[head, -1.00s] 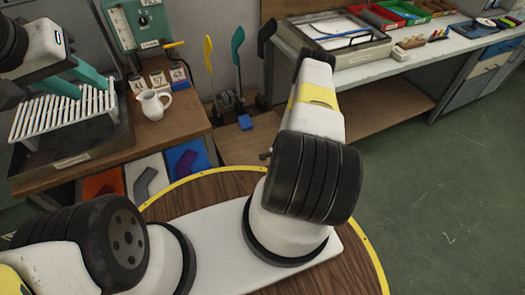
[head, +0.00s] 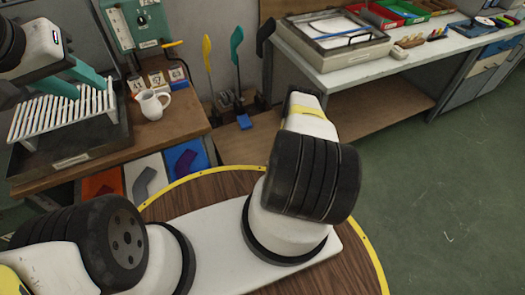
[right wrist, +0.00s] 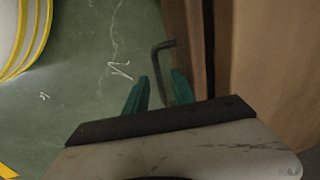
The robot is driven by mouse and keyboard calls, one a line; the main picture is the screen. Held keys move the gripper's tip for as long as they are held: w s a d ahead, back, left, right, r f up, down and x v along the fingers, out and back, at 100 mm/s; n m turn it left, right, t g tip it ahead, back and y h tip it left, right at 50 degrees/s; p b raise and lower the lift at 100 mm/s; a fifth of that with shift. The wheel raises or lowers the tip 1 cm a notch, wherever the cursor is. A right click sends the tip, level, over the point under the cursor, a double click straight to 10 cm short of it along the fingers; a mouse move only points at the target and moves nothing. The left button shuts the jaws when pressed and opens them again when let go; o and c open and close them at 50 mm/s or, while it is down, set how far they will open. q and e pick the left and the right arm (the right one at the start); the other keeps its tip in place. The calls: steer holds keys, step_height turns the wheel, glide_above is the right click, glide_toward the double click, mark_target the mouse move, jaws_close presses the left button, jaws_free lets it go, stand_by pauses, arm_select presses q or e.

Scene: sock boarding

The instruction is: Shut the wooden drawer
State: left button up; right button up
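In the right wrist view a brown wooden front (right wrist: 187,45), seemingly the drawer's, stands edge-on with a dark bent bar handle (right wrist: 164,46) beside it. My right gripper (right wrist: 160,78) has its two teal fingers apart, with the handle's lower end near the gap between them. I cannot tell whether they touch. How far the drawer stands out is unclear. The head view hides the right gripper behind my own arm. My left gripper (head: 82,84) has its teal fingers apart, with nothing seen between them, over a white slatted rack (head: 62,115) at the upper left.
A broad wooden panel (right wrist: 275,60) fills the right of the right wrist view; green floor (right wrist: 80,60) lies left. In the head view a white jug (head: 152,104) stands on the left bench. A long bench (head: 360,72) with trays runs along the back. Floor at right is clear.

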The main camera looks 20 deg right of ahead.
jaws_close()
stand_by(1.4)
